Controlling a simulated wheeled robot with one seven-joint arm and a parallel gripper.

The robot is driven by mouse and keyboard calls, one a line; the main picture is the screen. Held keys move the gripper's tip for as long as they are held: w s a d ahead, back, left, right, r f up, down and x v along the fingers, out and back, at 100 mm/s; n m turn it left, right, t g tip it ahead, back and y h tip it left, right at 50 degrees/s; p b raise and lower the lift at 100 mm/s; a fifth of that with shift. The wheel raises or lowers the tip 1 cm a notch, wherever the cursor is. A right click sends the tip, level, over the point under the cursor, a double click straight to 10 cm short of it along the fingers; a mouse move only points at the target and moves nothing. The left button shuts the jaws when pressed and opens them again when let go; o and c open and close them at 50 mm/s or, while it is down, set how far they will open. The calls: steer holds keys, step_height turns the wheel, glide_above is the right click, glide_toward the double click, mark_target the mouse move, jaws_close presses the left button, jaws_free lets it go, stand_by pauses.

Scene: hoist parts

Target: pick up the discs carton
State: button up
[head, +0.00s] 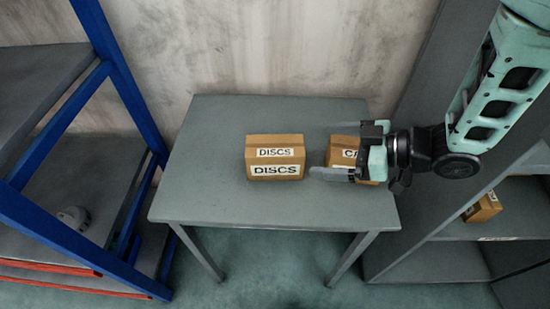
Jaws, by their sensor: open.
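The discs carton (275,156) is a brown box with white labels reading DISCS on its top and front. It stands upright near the middle of a grey table (215,190) in the head view. My gripper (325,173) is open, to the right of the discs carton, with its fingers pointing left toward it. A small gap shows between the fingertips and the carton. Nothing is seen held between the fingers. The far finger is partly hidden by the wrist parts.
A second brown carton (341,144), its label starting "CA", stands behind my gripper, partly hidden. A blue-framed shelf (120,80) stands at left. A grey shelf unit (440,262) at right holds another carton (484,208). The table's left part is clear.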

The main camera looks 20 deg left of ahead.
glide_toward(279, 146)
steer(key=x, duration=0.3)
steer(key=shift+s+a+f, duration=0.1)
steer(key=shift+s+a, duration=0.05)
steer(key=shift+s, duration=0.15)
steer(key=shift+w+p+x, duration=0.2)
steer(key=shift+x, duration=1.1)
steer(key=shift+w+p+x, duration=0.15)
steer(key=shift+x, duration=1.15)
steer(key=c, duration=1.9)
